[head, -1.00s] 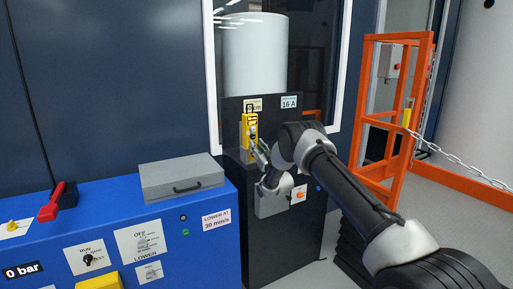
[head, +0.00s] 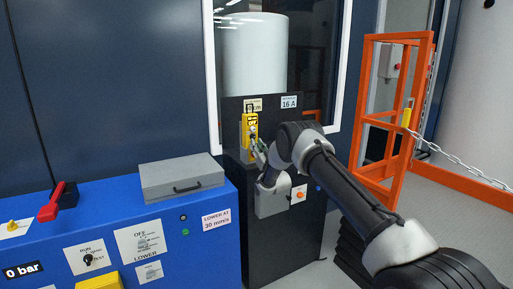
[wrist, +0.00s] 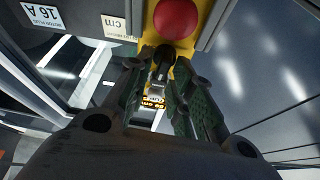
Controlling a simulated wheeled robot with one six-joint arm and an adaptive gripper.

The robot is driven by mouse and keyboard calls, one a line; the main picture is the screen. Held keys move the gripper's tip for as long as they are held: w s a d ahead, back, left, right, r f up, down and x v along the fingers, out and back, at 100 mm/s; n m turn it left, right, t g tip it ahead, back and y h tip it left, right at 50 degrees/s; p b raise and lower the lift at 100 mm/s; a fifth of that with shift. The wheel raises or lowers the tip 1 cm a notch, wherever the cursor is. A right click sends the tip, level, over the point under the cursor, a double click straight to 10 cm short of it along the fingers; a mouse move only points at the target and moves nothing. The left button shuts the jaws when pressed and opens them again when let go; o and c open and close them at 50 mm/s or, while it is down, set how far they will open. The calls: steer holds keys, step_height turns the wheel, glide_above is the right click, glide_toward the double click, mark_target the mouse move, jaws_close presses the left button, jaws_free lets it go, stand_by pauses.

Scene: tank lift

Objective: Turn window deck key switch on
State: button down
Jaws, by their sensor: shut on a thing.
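The yellow switch box (head: 248,125) stands upright on the dark cabinet, in front of the window. In the wrist view it shows upside down, with a large red button (wrist: 175,18) and a dark key (wrist: 160,66) below the button in the picture. My gripper (head: 256,146) is at the lower part of the box. In the wrist view my gripper (wrist: 161,80) has its green-padded fingers on either side of the key and is shut on it. The fingers hide part of the key and box, and I cannot tell the key's marked position.
The dark cabinet (head: 232,110) carries a 16 A label (head: 289,102) and an orange button (head: 300,195). A blue console (head: 205,255) with a grey case (head: 182,177) stands at left. An orange gate (head: 397,40) and chain (head: 450,158) are at right.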

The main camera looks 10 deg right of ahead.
steer(key=m+g+h, duration=0.1)
steer(key=m+h, duration=0.1)
steer(key=m, duration=0.4)
steer(key=m+g+h, duration=0.1)
steer(key=m+h, duration=0.1)
steer(key=m, duration=0.5)
steer(key=m+g+h, duration=0.1)
steer(key=m+h, duration=0.2)
steer(key=m, duration=0.4)
steer(key=shift+d+f+g, duration=0.25)
steer(key=shift+g, duration=0.05)
steer(key=shift+m, duration=0.4)
steer(key=c, duration=1.5)
jaws_free()
